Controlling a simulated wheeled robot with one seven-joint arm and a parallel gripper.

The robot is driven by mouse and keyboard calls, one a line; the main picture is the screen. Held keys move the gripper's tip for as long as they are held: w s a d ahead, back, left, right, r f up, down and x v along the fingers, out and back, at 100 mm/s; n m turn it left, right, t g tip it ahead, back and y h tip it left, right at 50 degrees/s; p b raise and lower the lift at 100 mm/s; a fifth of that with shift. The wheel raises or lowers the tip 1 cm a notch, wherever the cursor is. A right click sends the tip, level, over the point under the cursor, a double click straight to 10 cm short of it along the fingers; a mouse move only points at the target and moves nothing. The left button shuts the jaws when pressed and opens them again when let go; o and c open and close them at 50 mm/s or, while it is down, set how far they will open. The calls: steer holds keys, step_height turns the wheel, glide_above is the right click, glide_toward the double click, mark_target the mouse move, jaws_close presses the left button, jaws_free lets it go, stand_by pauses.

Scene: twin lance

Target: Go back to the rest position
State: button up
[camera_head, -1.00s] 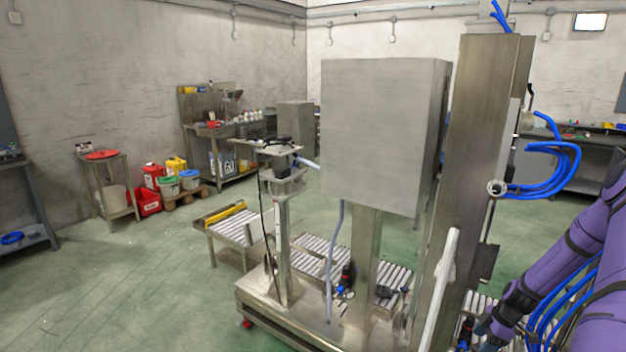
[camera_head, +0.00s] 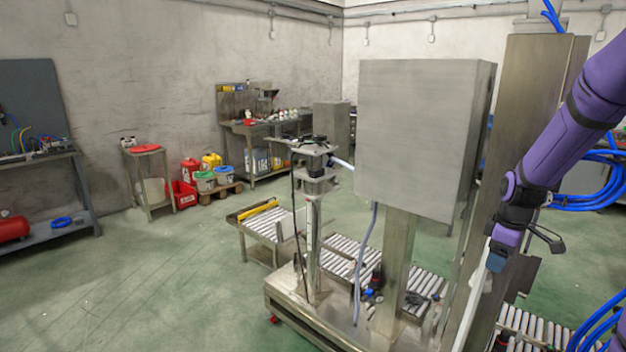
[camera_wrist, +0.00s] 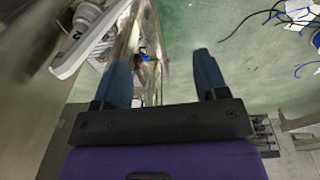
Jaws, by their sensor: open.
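My gripper (camera_wrist: 160,72) is open in the wrist view, its two blue fingers apart with nothing between them but the view of the floor and machine beyond. In the head view my gripper (camera_head: 497,256) hangs at the end of my purple arm on the right, in front of the tall steel column (camera_head: 545,130). The finger gap is too small to make out there.
A steel machine with a large grey box (camera_head: 415,140) stands close in front, beside roller conveyors (camera_head: 340,258). A white bar (camera_wrist: 92,42) is close to the left finger in the wrist view. Green floor (camera_head: 150,280) is open at left.

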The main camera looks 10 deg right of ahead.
steer(key=s+a+r+m+t+h, duration=0.1)
steer(key=s+a+r+m, duration=0.1)
steer(key=s+a+r, duration=0.4)
steer(key=s+a+r+m+t, duration=0.1)
steer(key=s+a+r+m, duration=0.1)
steer(key=a+r, duration=0.7)
steer(key=s+a+r+m+t, duration=0.1)
steer(key=s+a+r+m, duration=0.1)
steer(key=s, duration=0.6)
steer(key=s+a+r+m+t, duration=0.1)
steer(key=s+a+r+m, duration=0.1)
steer(key=s+a+r, duration=0.3)
steer(key=s, duration=0.2)
steer(key=shift+s+a+y, duration=0.25)
steer(key=shift+s+y, duration=0.1)
steer(key=shift+y, duration=0.05)
steer(key=shift+d+r, duration=0.1)
steer(key=shift+d, duration=0.05)
